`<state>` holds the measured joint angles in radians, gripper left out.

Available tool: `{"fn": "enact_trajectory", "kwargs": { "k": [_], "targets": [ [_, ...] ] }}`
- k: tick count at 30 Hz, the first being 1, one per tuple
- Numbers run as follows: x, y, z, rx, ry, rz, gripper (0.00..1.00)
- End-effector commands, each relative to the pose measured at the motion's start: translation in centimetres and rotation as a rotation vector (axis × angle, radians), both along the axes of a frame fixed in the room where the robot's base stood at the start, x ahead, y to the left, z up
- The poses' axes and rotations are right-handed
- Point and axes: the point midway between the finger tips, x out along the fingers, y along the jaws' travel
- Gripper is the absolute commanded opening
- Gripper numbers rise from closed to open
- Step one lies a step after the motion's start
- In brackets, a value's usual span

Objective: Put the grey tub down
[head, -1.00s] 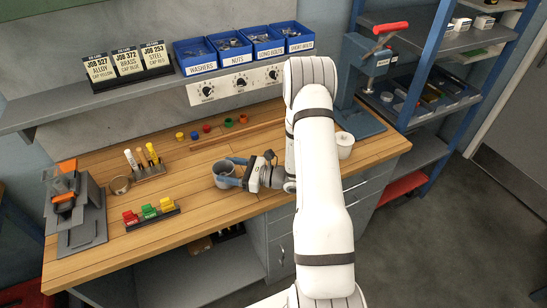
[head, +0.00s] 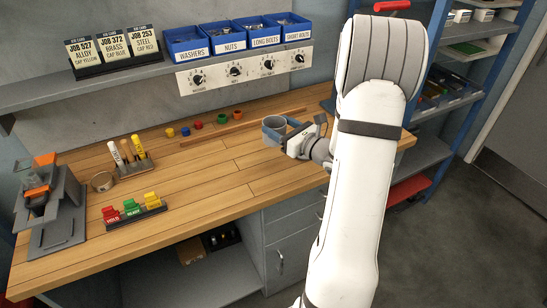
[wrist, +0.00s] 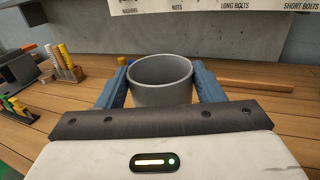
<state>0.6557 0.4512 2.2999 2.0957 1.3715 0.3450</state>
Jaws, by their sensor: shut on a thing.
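The grey tub (wrist: 161,88) is a round, open-topped cup, upright between the two blue fingers of my gripper (wrist: 160,90) in the wrist view. The fingers press on its left and right sides. In the head view the tub (head: 273,131) is over the right part of the wooden bench (head: 215,180), with my gripper (head: 284,131) to its right. The tub looks empty inside. Its base is partly hidden, and I cannot tell whether it touches the bench top.
Several coloured caps (head: 197,124) lie along the back of the bench, by a wooden strip (head: 247,127). The bench middle is clear.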

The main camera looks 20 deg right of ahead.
Motion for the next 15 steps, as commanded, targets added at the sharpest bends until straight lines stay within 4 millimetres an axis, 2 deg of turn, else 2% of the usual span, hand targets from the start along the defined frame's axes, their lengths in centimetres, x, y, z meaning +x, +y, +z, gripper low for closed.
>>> {"fn": "enact_trajectory", "kwargs": {
  "k": [9, 15],
  "targets": [
    [-0.1, -0.1, -4.7, 0.004, 0.004, -0.005, 0.39],
    [-0.1, -0.1, -6.2, 0.003, 0.002, -0.004, 0.39]
  ]
}}
